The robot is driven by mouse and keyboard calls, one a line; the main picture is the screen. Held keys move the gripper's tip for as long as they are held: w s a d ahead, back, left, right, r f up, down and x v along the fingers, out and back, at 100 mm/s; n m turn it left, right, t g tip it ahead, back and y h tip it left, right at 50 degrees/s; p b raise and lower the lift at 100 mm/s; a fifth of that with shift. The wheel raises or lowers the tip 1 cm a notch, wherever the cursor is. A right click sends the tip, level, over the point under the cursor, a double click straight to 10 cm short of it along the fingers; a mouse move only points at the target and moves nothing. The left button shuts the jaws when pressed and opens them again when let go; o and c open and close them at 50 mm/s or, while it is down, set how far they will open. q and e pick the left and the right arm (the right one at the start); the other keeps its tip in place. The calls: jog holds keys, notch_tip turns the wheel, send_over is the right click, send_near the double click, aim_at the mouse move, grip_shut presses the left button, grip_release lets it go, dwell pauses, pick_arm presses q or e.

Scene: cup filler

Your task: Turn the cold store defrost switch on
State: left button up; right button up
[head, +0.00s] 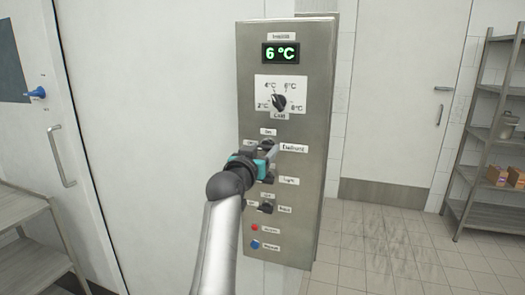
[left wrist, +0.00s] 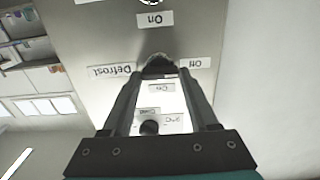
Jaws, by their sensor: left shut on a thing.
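The cold store control panel (head: 310,100) is a tall steel box with a green "6 °C" display. The defrost switch (head: 268,145) is a small dark rotary knob, with a "Defrost" label to its right, "On" above it and "Off" to its left. My left gripper (head: 266,149) reaches up to it from below, shut on the knob. In the left wrist view, which is upside down, the dark knob (left wrist: 157,65) sits between the fingertips (left wrist: 158,74), beside the "Defrost" label (left wrist: 110,71). The fingers mostly hide the knob, so I cannot tell which way it points.
A temperature dial (head: 280,102) is above the switch. A light switch (head: 268,179), another switch (head: 265,208), a red button (head: 254,227) and a blue button (head: 254,244) are below. A metal table (head: 25,240) stands left, a shelf rack (head: 490,120) right.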

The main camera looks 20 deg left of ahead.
pick_arm(q)
jog(key=c, duration=0.7)
jog(key=m+p, duration=0.3)
jog(key=m, duration=0.1)
jog(key=shift+r, duration=0.1)
jog(key=m+p, duration=0.3)
jog(key=m, duration=0.2)
jog(key=shift+d, duration=0.1)
jog(key=m+p, duration=0.2)
jog(key=m, duration=0.2)
jog(key=shift+m, duration=0.3)
jog(key=shift+f+m+p, duration=0.15)
jog(key=shift+m+p, duration=0.35)
jog(key=shift+m, duration=0.6)
jog(key=shift+f+m+p, duration=0.1)
jog(key=shift+m+p, duration=0.35)
jog(key=shift+m, duration=0.65)
